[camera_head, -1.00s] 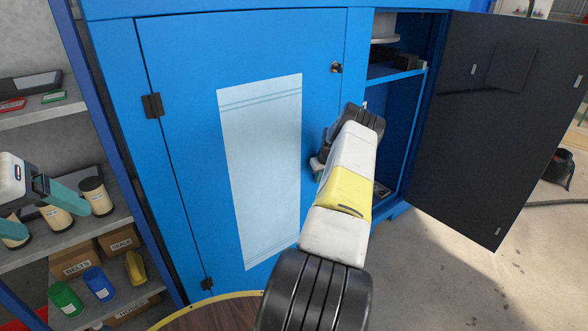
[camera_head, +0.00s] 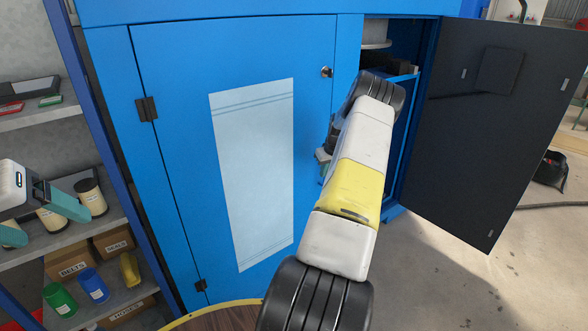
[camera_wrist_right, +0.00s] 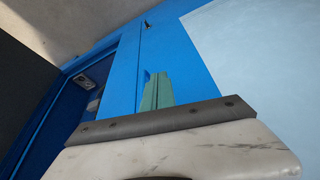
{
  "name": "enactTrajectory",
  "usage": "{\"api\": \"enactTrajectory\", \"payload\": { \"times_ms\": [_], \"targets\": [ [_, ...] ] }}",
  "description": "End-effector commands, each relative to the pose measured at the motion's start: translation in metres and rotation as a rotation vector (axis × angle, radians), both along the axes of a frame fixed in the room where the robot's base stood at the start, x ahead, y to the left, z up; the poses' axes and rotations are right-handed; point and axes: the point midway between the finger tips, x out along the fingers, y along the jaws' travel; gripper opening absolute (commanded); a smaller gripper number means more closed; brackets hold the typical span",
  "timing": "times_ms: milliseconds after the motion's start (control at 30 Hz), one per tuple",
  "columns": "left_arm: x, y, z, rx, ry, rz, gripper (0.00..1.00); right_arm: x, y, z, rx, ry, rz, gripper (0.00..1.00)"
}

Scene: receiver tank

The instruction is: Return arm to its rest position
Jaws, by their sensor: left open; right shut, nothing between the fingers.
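My right arm, white with a yellow band and black joints, reaches up the middle of the head view in front of the blue cabinet (camera_head: 175,120). My right gripper is mostly hidden behind its own arm there. In the right wrist view, the right gripper (camera_wrist_right: 157,90) shows two green fingers pressed together with nothing between them, in front of the blue cabinet front. My left gripper (camera_head: 45,215) is at the far left of the head view. Its teal fingers are spread apart and empty, in front of the shelf with cream canisters (camera_head: 91,197).
The dark cabinet door (camera_head: 490,130) stands open at the right, beside an open compartment with a blue shelf. A pale sheet (camera_head: 252,170) is on the closed door. Boxes and bottles fill the lower left shelf (camera_head: 120,298). A round wooden top (camera_head: 225,320) is at the bottom.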

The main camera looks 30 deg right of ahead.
Motion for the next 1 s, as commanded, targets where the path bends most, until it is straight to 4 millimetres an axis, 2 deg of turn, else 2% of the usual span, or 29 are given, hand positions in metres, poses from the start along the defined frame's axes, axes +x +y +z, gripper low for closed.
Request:
{"api": "enactTrajectory", "payload": {
  "times_ms": [267,367,400,467,567,600,667,800,867,1000],
  "targets": [
    [0.000,0.000,0.000,0.000,0.000,0.000,0.78,-0.001,0.002,0.008,0.000,0.000,0.002,0.00],
    [0.000,0.000,0.000,0.000,0.000,0.000,0.78,0.004,0.015,0.027,-0.005,-0.004,0.015,0.00],
    [0.000,0.000,0.000,0.000,0.000,0.000,0.78,0.008,0.025,0.041,-0.010,-0.007,0.024,0.00],
    [0.000,0.000,0.000,0.000,0.000,0.000,0.78,0.012,0.047,0.068,-0.017,-0.011,0.043,0.00],
    [0.000,0.000,0.000,0.000,0.000,0.000,0.78,0.014,0.094,0.123,-0.029,-0.018,0.074,0.00],
    [0.000,0.000,0.000,0.000,0.000,0.000,0.78,0.012,0.114,0.144,-0.032,-0.021,0.085,0.00],
    [0.000,0.000,0.000,0.000,0.000,0.000,0.78,0.006,0.144,0.175,-0.038,-0.027,0.100,0.00],
    [0.000,0.000,0.000,0.000,0.000,0.000,0.78,-0.021,0.212,0.238,-0.043,-0.045,0.124,0.00],
    [0.000,0.000,0.000,0.000,0.000,0.000,0.78,-0.038,0.239,0.262,-0.044,-0.055,0.132,0.00],
    [0.000,0.000,0.000,0.000,0.000,0.000,0.78,-0.086,0.298,0.306,-0.034,-0.082,0.146,0.00]
  ]
}}
